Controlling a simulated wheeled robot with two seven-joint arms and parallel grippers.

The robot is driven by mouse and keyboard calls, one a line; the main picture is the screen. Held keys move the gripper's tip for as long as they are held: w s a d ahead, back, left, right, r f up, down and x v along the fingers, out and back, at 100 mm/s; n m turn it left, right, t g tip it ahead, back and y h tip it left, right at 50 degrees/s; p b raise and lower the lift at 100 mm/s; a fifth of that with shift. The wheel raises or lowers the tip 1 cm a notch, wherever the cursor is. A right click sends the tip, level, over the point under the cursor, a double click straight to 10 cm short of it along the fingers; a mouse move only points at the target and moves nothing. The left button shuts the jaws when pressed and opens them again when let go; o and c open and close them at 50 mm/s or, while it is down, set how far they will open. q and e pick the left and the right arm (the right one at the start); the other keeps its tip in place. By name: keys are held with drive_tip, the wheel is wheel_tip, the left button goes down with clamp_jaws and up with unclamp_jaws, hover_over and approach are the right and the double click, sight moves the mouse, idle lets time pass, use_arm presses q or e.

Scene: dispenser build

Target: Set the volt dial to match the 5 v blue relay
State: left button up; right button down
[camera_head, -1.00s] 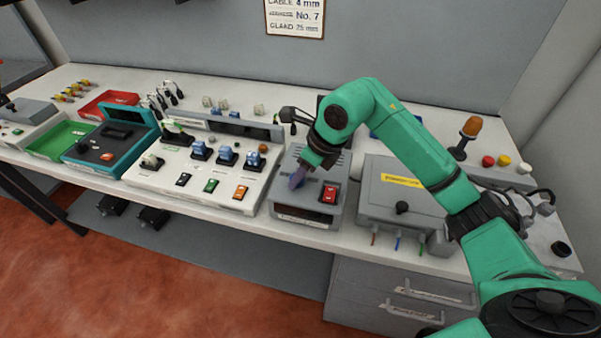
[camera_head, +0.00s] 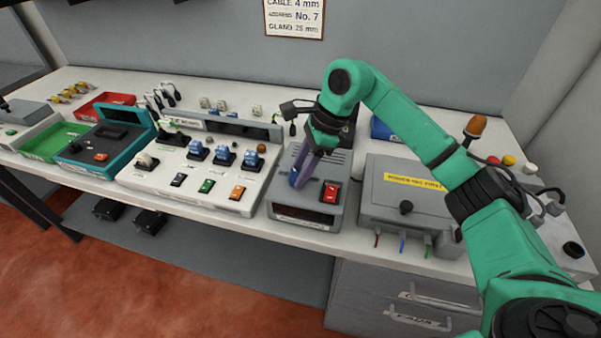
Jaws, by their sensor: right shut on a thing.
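A grey box (camera_head: 305,213) with a dark display on its front and a red rocker switch (camera_head: 330,192) stands near the middle of the bench. My right gripper (camera_head: 297,182) reaches down onto the left part of this box's top. Its purple fingers are shut on what appears to be the volt dial, which they hide along with its markings. Several blue relays (camera_head: 223,156) sit on the white panel (camera_head: 150,186) to the left; their voltage labels are too small to read. My left gripper is out of view.
A grey lidded box (camera_head: 385,205) with a yellow label stands to the right. A teal unit (camera_head: 120,158), a green tray (camera_head: 50,142) and a red tray (camera_head: 105,101) are at the left. An orange beacon (camera_head: 475,125) stands at the right back.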

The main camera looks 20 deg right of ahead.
drive_tip(key=shift+w+n+g, duration=0.2)
drive_tip(key=shift+n+g, duration=0.5)
drive_tip(key=shift+n, duration=1.2)
drive_tip(key=shift+c, duration=2.2)
unclamp_jaws()
drive_tip(key=v, duration=1.4)
drive_tip(key=shift+r+p, duration=0.3)
drive_tip(key=shift+r, duration=0.05)
